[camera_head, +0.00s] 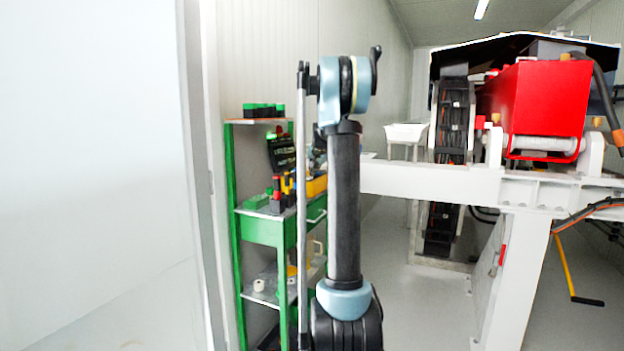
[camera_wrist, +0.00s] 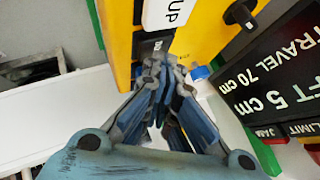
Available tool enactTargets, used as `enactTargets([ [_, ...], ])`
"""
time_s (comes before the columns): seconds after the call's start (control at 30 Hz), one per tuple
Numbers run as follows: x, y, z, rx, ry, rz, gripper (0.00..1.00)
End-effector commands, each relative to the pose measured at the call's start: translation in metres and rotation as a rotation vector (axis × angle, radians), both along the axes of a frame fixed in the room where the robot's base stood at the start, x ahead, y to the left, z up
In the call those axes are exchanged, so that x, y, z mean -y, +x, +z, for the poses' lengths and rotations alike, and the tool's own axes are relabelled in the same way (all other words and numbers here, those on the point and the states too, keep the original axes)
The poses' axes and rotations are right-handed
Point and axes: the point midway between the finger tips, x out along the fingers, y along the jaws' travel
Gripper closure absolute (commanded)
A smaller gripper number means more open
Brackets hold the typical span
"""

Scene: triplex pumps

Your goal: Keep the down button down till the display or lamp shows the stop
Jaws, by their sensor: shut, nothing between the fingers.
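In the wrist view a yellow control panel (camera_wrist: 205,25) carries a white label reading UP (camera_wrist: 172,12). A black display (camera_wrist: 265,75) at the right reads "...FT 5 cm" and "TRAVEL 70 cm". In the head view my arm hides the gripper.
In the head view a green shelf rack (camera_head: 262,232) with tools and a dark display (camera_head: 282,152) stands behind my arm. A white beam frame (camera_head: 430,182) carrying a red machine (camera_head: 545,98) is at the right. A white wall fills the left.

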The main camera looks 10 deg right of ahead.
Motion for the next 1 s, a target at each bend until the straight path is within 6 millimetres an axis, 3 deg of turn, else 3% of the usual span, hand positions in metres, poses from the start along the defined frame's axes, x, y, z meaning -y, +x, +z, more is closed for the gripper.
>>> enactTargets([
  [0.57,0.000,0.000,0.001,0.000,0.000,0.000,1.00],
  [1.0,0.000,0.000,0.019,0.000,0.000,0.000,1.00],
])
